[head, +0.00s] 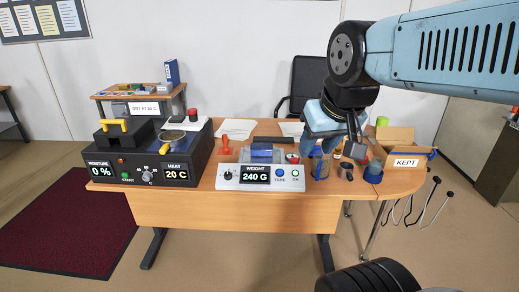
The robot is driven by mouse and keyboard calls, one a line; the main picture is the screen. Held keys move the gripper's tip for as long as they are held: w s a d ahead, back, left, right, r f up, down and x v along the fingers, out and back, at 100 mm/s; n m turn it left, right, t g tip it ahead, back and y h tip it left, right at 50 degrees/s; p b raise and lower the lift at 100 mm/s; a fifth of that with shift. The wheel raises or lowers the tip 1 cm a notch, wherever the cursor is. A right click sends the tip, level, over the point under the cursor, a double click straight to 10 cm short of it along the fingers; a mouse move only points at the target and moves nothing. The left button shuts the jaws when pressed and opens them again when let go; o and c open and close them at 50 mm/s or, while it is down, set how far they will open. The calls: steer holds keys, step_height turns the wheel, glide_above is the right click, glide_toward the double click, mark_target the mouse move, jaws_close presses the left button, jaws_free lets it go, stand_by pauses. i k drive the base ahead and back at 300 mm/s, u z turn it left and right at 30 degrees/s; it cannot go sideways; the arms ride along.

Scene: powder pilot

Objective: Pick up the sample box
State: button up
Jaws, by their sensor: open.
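A small blue box (262,150), which may be the sample box, sits on the weighing scale (260,178), whose display reads 240 G. An open cardboard box labelled KEPT (405,162) stands at the right end of the desk, a bluish item (373,172) in front of it. My gripper (354,148) is open and points down over the right part of the desk, right of the scale and left of the cardboard box. Nothing is seen between its fingers, though small items behind it are partly hidden.
The wooden desk (235,210) also holds a black moisture and heat unit (150,160) at left, a red stamp (225,146), papers (240,128) and several small jars. A black chair (306,80) stands behind. A red mat (75,225) lies on the floor at left.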

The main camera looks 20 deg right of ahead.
mark_target(257, 149)
steer(key=z, duration=0.4)
steer(key=i, duration=1)
steer(key=u, duration=0.45)
